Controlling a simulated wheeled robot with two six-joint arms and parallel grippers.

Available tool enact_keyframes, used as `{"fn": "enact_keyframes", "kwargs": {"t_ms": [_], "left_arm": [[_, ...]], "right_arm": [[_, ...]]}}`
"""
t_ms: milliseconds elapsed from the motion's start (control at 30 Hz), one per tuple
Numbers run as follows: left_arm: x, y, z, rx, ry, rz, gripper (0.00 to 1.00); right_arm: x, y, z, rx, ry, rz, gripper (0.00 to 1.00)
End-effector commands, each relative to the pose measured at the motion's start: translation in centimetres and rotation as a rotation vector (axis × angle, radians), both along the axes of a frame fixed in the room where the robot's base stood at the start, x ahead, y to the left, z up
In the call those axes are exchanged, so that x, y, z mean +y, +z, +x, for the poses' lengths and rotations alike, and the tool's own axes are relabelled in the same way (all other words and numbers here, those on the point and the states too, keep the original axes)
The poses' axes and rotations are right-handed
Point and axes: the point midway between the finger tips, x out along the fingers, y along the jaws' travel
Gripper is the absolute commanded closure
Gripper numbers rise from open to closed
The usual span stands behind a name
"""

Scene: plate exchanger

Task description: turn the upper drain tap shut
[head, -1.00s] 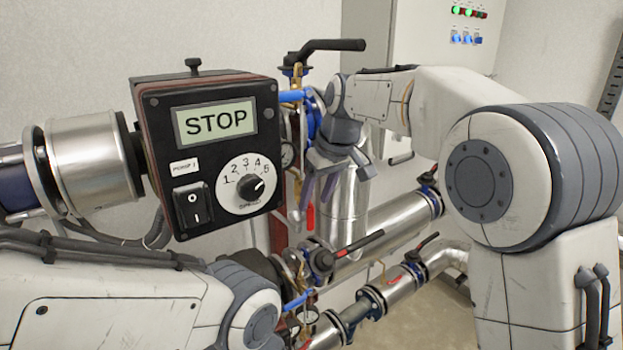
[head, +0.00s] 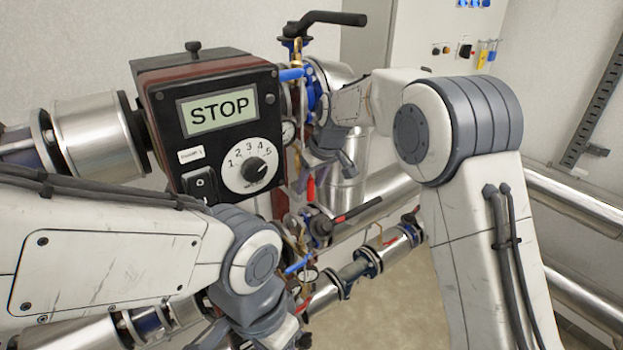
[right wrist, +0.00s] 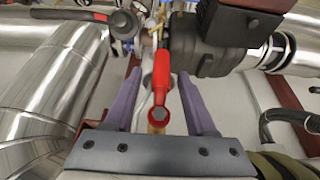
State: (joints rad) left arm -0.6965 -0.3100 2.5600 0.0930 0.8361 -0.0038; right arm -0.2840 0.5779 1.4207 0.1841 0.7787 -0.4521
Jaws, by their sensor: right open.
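The upper drain tap has a red lever (head: 311,188) hanging down beside the pump's control box in the head view. In the right wrist view the red lever (right wrist: 162,78) stands between the two purple fingers, with a brass end near the palm. My right gripper (right wrist: 160,85) is open, with a finger on each side of the lever and a gap to each. In the head view my right gripper (head: 324,172) is close to the lever and partly hides the pipework behind. My left arm comes in at lower left; its gripper fingers are not visible.
The control box (head: 212,125) reading STOP stands left of the tap. A black lever valve (head: 325,20) is above, and another lever valve (head: 340,218) is below. Steel pipes (head: 372,200) run to the right. A grey cabinet (head: 420,45) stands behind.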

Motion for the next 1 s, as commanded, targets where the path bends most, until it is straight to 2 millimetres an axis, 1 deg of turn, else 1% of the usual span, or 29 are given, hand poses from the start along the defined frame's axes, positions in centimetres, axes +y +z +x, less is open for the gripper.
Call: {"fn": "enact_keyframes", "kwargs": {"t_ms": [200,233,267,300,367,1000], "left_arm": [[0.00,-0.02,0.00,0.000,0.000,0.000,0.50],[0.00,-0.02,0.00,0.000,0.000,0.000,0.50],[0.00,-0.02,0.00,0.000,0.000,0.000,0.50],[0.00,-0.02,0.00,0.000,0.000,0.000,0.50],[0.00,-0.02,0.00,0.000,0.000,0.000,0.50],[0.00,-0.01,0.00,0.000,0.000,0.000,0.50]], "right_arm": [[0.03,-0.09,-0.01,0.001,0.000,0.001,0.44],[0.03,-0.09,-0.01,0.001,0.000,0.001,0.51],[0.03,-0.09,-0.02,0.001,0.000,0.001,0.63],[0.02,-0.08,-0.02,0.001,0.000,0.001,0.78],[0.02,-0.08,-0.01,0.001,0.000,-0.001,1.00],[-0.11,0.01,0.02,0.000,-0.001,0.000,1.00]]}}
